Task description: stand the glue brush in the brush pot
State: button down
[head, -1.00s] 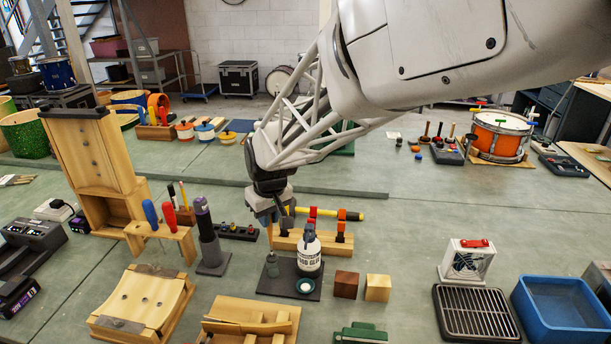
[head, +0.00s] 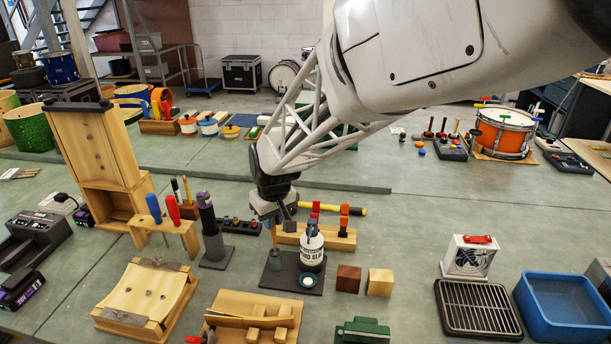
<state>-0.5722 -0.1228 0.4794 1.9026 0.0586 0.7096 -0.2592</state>
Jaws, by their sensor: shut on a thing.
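My gripper (head: 279,217) is over the back of a dark mat (head: 268,284), behind and left of the white glue bottle (head: 312,246). Its jaws are shut on a slim thing, which I take to be the glue brush; the gripper hides most of it and its bristles are not clear. A small grey pot (head: 275,261), which looks like the brush pot, stands on the mat left of the bottle, below and in front of my gripper. I cannot tell how the brush is tilted.
A small round dish (head: 307,281) lies in front of the bottle. A wooden rack (head: 289,237) stands close behind. A grey stand with a dark tool (head: 214,243) is to the left. Two wooden blocks (head: 347,279) are to the right.

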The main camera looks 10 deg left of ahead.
jog(key=shift+f, duration=2)
jog(key=c, duration=1)
grip_release()
jog(key=shift+s+d+r, duration=0.15)
jog(key=shift+r, duration=1.1)
jog(key=shift+s+d+r, duration=0.2)
jog(key=shift+r, duration=1.1)
jog(key=shift+s+d+r, duration=0.15)
jog(key=shift+r, duration=1.1)
